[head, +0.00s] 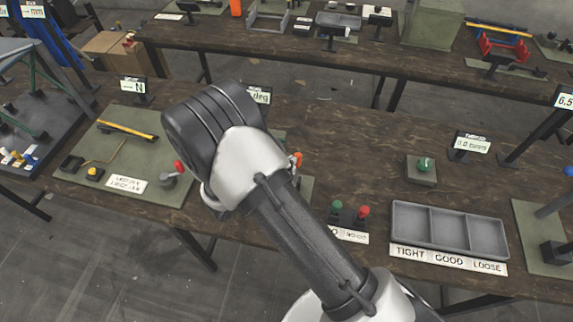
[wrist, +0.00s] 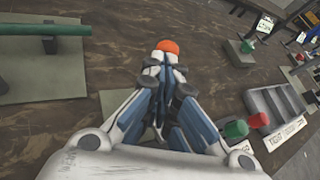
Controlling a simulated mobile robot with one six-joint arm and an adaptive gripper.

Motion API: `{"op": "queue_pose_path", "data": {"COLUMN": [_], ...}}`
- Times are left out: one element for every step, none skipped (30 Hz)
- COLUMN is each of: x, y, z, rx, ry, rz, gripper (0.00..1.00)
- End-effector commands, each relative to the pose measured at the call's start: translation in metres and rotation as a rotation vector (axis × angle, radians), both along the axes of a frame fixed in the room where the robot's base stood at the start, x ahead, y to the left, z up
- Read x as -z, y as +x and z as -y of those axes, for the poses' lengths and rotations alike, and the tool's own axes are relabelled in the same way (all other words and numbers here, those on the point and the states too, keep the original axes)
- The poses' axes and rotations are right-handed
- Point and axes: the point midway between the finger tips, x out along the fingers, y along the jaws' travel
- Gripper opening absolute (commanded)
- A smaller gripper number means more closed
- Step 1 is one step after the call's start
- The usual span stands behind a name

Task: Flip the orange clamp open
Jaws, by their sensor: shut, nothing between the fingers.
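The orange clamp (head: 296,159) shows in the head view only as a small orange tip just right of my arm; the rest is hidden behind the arm. In the wrist view its rounded orange end (wrist: 168,46) sits right beyond my fingertips. My gripper (wrist: 166,64) is shut with nothing between its fingers. Its fingertips are close to the orange end; I cannot tell whether they touch it. The gripper hides the clamp's lower part in the wrist view. In the head view my gripper is hidden behind my own arm.
Right of the clamp stand green and red buttons (head: 350,212), a grey three-part tray (head: 447,238) and a green knob on a block (head: 424,165). Left lies a green mat (head: 118,150) with a yellow-black tool and a red-tipped lever (head: 179,166). Bare wood lies behind the buttons.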

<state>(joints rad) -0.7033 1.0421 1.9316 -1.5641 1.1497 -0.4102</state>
Motion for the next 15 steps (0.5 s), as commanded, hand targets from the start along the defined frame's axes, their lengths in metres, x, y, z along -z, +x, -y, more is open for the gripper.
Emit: {"op": "queue_pose_path", "data": {"x": [-0.007,-0.006,-0.006,-0.006,-0.005,-0.004,-0.003,-0.003,-0.001,0.000,0.001,0.003,0.004,0.006,0.009], "y": [0.005,0.007,0.010,0.013,0.015,0.018,0.021,0.023,0.026,0.028,0.030,0.034,0.035,0.037,0.038], "z": [0.003,0.003,0.004,0.005,0.005,0.006,0.007,0.008,0.009,0.009,0.010,0.010,0.011,0.011,0.012], "rx": [0.006,0.006,0.004,0.005,0.005,0.006,0.005,0.006,0.006,0.006,0.006,0.006,0.005,0.006,0.003], "ry": [0.017,0.025,0.035,0.042,0.050,0.061,0.070,0.078,0.089,0.097,0.105,0.116,0.124,0.129,0.123], "rz": [-0.042,-0.069,-0.106,-0.133,-0.160,-0.196,-0.224,-0.250,-0.287,-0.313,-0.340,-0.374,-0.399,-0.422,-0.421], "gripper": [0.00,0.00,0.00,0.00,0.00,0.00,0.00,0.00,0.00,0.00,0.00,0.00,0.00,0.00,0.00]}}
